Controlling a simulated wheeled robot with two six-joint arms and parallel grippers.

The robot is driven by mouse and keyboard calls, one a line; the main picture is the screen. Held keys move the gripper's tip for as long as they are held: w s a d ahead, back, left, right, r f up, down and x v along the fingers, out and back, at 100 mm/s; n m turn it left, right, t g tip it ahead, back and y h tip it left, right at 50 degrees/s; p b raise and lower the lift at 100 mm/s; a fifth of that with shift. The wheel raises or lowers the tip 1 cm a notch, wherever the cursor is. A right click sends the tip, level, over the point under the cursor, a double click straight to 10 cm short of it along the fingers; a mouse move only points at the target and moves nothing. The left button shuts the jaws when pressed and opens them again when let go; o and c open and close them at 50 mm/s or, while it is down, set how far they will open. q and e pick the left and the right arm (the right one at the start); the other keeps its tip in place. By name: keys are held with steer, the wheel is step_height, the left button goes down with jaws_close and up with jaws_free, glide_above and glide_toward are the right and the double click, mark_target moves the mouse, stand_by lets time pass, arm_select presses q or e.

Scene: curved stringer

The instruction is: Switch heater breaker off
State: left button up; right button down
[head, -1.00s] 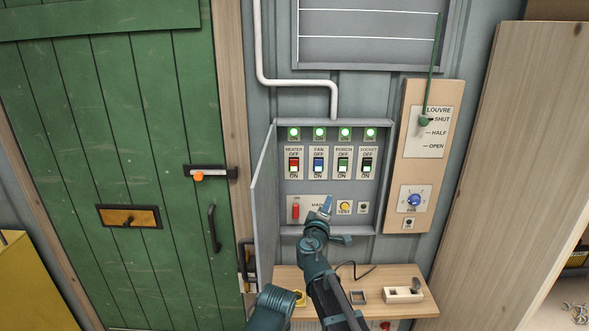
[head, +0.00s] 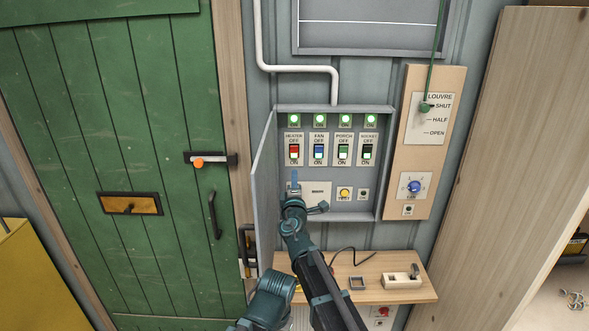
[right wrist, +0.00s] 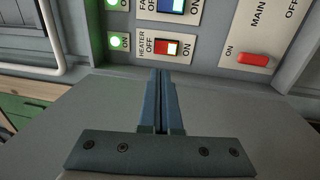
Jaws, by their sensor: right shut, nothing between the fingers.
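The heater breaker (head: 294,153) is a red switch at the far left of the breaker row in the open grey panel box. It is marked OFF above and ON below, and the green lamp (head: 294,119) above it is lit. In the right wrist view the heater breaker (right wrist: 167,47) shows just beyond the fingertips, its pale part toward the ON side. My right gripper (head: 295,174) is shut and empty, just below the heater breaker; in the wrist view its blue fingers (right wrist: 160,75) are together. I cannot tell whether they touch it. My left gripper is not in view.
The fan (head: 318,153), porch (head: 343,153) and socket (head: 367,153) breakers stand to the right, their lamps lit. The red main switch (right wrist: 253,59) is nearby. The box door (head: 264,195) stands open on the left. A wooden shelf (head: 350,292) lies below.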

steer(key=w, duration=0.4)
steer(key=w+r+p, duration=0.1)
steer(key=w, duration=0.8)
steer(key=shift+w+r+p, duration=0.25)
steer(key=shift+r+p, duration=0.05)
steer(key=shift+r, duration=0.05)
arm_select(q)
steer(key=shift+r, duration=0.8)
arm_select(e)
steer(key=shift+w+r, duration=0.1)
steer(key=shift+w, duration=0.05)
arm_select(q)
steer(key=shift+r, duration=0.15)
arm_select(e)
steer(key=shift+s, duration=0.25)
arm_select(q)
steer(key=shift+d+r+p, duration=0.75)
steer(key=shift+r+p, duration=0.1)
steer(key=shift+p, duration=0.15)
arm_select(e)
glide_toward(295, 149)
steer(key=s+r, duration=0.2)
steer(key=s, duration=0.5)
steer(key=shift+r, duration=0.35)
